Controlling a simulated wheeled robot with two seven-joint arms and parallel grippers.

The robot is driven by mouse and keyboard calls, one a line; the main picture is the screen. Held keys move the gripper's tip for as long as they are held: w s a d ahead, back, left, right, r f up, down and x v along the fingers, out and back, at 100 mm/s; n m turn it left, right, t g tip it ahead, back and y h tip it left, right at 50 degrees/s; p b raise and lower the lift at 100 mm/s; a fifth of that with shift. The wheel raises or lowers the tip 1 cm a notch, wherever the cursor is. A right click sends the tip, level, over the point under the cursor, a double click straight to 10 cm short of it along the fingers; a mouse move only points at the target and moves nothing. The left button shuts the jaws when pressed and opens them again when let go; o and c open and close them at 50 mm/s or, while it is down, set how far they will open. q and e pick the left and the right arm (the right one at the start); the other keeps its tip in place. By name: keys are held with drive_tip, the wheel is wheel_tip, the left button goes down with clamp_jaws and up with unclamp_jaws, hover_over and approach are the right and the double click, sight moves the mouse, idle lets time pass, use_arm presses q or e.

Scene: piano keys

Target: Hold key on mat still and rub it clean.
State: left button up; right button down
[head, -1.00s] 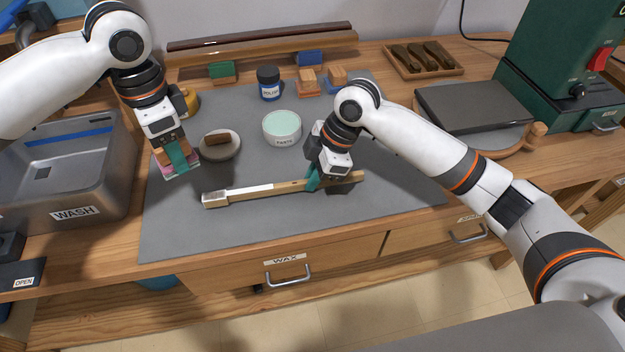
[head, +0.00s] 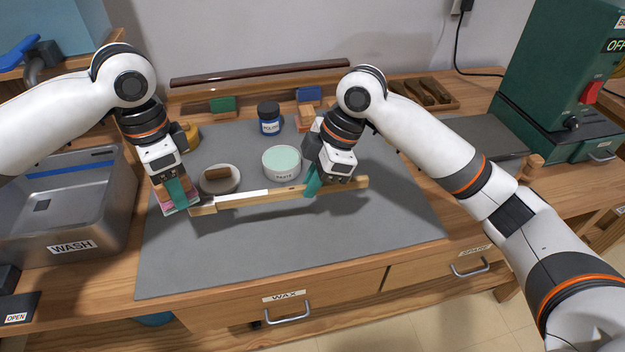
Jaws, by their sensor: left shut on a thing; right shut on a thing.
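The key (head: 245,199), a long wooden bar with a pale top at its left part, lies across the grey mat (head: 300,243). My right gripper (head: 313,187) is shut on the key's wooden right part. My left gripper (head: 177,193) is shut on a wooden block with a pink pad (head: 166,205).
A pale dish with a brown block (head: 219,184) and a paste tub (head: 282,163) stand just behind the key. The wash basin (head: 72,215) is at the left. The front of the mat is clear.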

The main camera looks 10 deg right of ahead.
sight(216, 199)
drive_tip(key=shift+f, duration=4.8)
drive_tip(key=shift+f, duration=0.25)
use_arm(q)
drive_tip(key=shift+d+f, duration=1.5)
drive_tip(key=shift+f, duration=0.25)
drive_tip(key=shift+d+f, duration=1.5)
drive_tip(key=shift+f, duration=0.2)
drive_tip(key=shift+f, duration=0.15)
drive_tip(key=shift+f, duration=1.75)
drive_tip(key=shift+f, duration=0.65)
drive_tip(key=shift+a, duration=0.15)
